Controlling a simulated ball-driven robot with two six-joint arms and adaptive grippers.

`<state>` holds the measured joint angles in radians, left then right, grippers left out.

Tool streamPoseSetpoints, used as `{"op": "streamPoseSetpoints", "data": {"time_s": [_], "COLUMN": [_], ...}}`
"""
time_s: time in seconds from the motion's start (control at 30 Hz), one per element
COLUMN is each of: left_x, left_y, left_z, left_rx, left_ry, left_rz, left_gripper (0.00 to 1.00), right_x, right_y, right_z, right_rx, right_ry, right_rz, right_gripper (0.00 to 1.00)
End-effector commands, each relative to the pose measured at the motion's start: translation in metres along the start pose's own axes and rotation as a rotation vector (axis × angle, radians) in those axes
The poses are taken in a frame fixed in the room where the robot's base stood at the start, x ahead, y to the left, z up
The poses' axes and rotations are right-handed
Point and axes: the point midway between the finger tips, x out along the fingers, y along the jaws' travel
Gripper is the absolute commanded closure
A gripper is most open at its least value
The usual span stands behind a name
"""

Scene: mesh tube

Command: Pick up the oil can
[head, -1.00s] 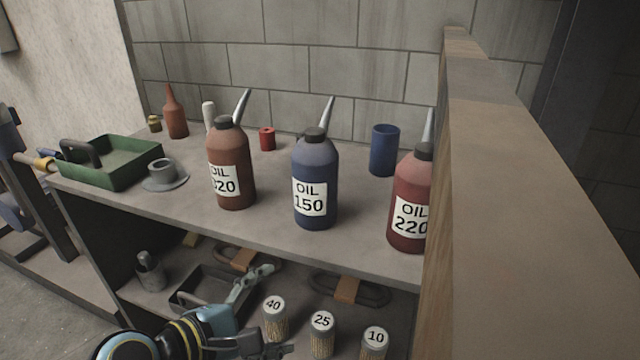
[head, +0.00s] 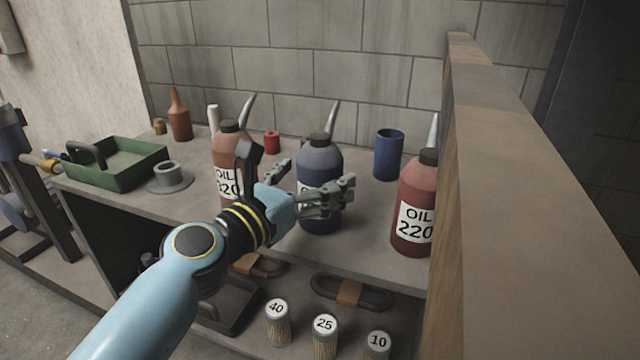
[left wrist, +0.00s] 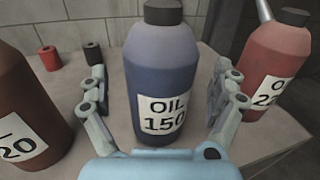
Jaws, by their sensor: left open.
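Three oil cans with spouts stand upright on the upper shelf. The brown can (head: 228,145) is on the left, labelled 320 with its first digit partly hidden. The blue can (head: 320,160), labelled OIL 150, is in the middle. The red can (head: 414,195), labelled OIL 220, is on the right. My left gripper (head: 318,190) is open in front of the blue can. In the left wrist view the blue can (left wrist: 162,75) stands between the open fingers (left wrist: 165,105), with gaps on both sides. My right gripper is not in view.
A wooden partition (head: 500,150) rises right of the red can. A blue cup (head: 388,155) and a small red cylinder (head: 272,142) stand behind. A green tray (head: 120,180) and a grey flanged part (head: 170,180) are on the left. Numbered containers (head: 325,335) stand on the lower shelf.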

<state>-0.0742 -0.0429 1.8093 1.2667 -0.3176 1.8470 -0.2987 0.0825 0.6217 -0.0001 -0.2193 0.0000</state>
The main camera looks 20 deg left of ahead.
Motion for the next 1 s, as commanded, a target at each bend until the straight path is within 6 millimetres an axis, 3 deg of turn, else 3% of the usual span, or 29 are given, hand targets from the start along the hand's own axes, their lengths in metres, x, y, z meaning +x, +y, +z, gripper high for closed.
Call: {"op": "streamPoseSetpoints", "data": {"time_s": [0.13,0.4,0.9,1.0], "left_x": [0.018,0.02,0.02,0.02], "left_y": [0.0,0.0,0.0,0.0], "left_z": [-0.001,-0.001,-0.001,-0.001], "left_rx": [-0.001,0.001,0.001,0.001], "left_ry": [0.001,0.002,0.002,0.002], "left_rz": [0.001,0.001,0.002,0.002], "left_gripper": [0.04,0.06,0.71,0.71], "right_x": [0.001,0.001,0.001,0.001], "right_y": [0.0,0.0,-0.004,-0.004], "right_z": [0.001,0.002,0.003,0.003], "right_rx": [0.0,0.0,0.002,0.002], "right_ry": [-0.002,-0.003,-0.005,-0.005], "right_rz": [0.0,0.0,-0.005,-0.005], "right_gripper": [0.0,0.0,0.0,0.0]}}
